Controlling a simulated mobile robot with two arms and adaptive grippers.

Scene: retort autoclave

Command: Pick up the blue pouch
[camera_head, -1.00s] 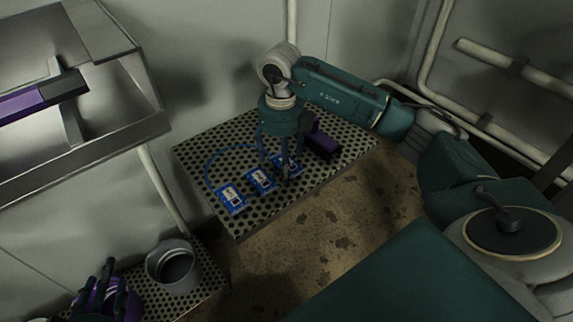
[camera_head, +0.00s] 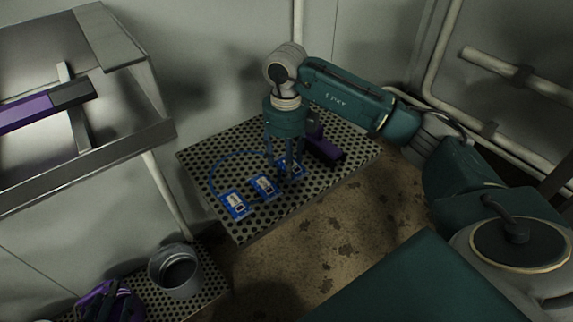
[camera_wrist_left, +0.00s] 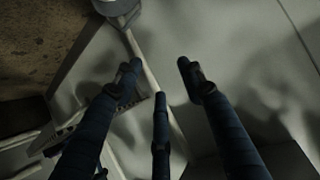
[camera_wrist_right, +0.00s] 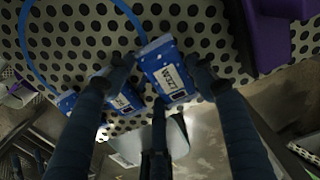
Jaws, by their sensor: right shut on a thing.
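Three blue pouches with white labels lie in a row on the perforated table. The near-left pouch (camera_head: 235,204) and the middle pouch (camera_head: 264,188) lie flat. My right gripper (camera_head: 287,176) points down at the far-right blue pouch (camera_head: 296,168). In the right wrist view that blue pouch (camera_wrist_right: 167,72) sits between my fingertips, and my right gripper (camera_wrist_right: 158,66) is shut on it. The pouch is still close to the table surface. In the left wrist view my left gripper (camera_wrist_left: 158,72) is open and empty.
A purple object (camera_head: 325,150) stands on the perforated table (camera_head: 240,232) beside my right gripper. A blue cord (camera_head: 222,163) curves behind the pouches. A grey bucket (camera_head: 174,270) and another purple object (camera_head: 92,297) are at the lower left. A metal frame (camera_head: 100,140) stands upper left.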

